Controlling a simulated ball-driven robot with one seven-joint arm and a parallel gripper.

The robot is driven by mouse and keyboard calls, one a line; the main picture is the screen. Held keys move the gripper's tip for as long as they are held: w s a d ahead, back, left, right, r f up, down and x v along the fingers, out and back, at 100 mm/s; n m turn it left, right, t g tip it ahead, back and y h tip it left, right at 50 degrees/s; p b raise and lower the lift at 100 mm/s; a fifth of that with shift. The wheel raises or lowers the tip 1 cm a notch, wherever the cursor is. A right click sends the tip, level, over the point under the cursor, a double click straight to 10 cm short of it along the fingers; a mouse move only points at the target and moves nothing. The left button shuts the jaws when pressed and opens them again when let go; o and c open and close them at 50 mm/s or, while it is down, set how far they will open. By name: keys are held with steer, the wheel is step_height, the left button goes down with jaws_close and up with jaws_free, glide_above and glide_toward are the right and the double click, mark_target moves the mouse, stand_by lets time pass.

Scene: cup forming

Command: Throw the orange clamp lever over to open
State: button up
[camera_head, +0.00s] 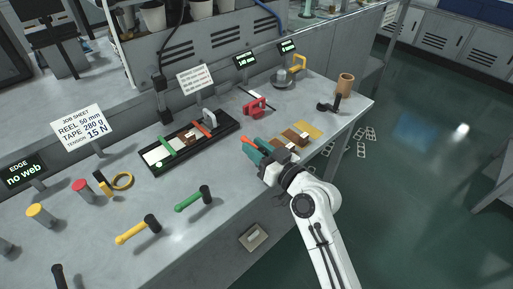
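A long black fixture (229,133) lies on the bench with a pale strip in it. An orange clamp lever (202,129) crosses its right half, beside a grey upright part. A green clamp bar (167,146) crosses its left half. My gripper (253,149), with teal fingers, is to the right of and nearer than the fixture, apart from the orange lever. A small orange-red piece (247,140) shows at the fingertips. I cannot tell whether it is held, or how far the fingers are apart.
A red device (254,107) stands behind my gripper. Brown and yellow pieces (306,130) lie to its right. A brown cup (345,84) is near the bench's right end. Green (191,200) and yellow (136,230) handled levers stand at the front. The bench between these and the fixture is mostly clear.

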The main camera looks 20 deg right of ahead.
steer(key=shift+a, duration=0.1)
jaws_close()
steer(key=shift+f, duration=0.1)
steer(key=shift+f+y+b, duration=0.2)
steer(key=shift+y+b, duration=0.2)
steer(key=shift+b, duration=0.85)
steer(key=shift+a+n+g+y+b, duration=0.1)
steer(key=shift+n+g+y+b, duration=0.4)
steer(key=shift+b, duration=0.7)
steer(key=n+y+b, duration=0.1)
steer(key=b, duration=0.1)
steer(key=shift+a+r+n+g+y+b, duration=0.1)
steer(key=shift+n+g+y+b, duration=0.2)
steer(key=shift+g+y+b, duration=0.1)
steer(key=shift+s+a+r+y, duration=0.1)
steer(key=shift+r+y, duration=0.05)
steer(key=shift+y, duration=0.15)
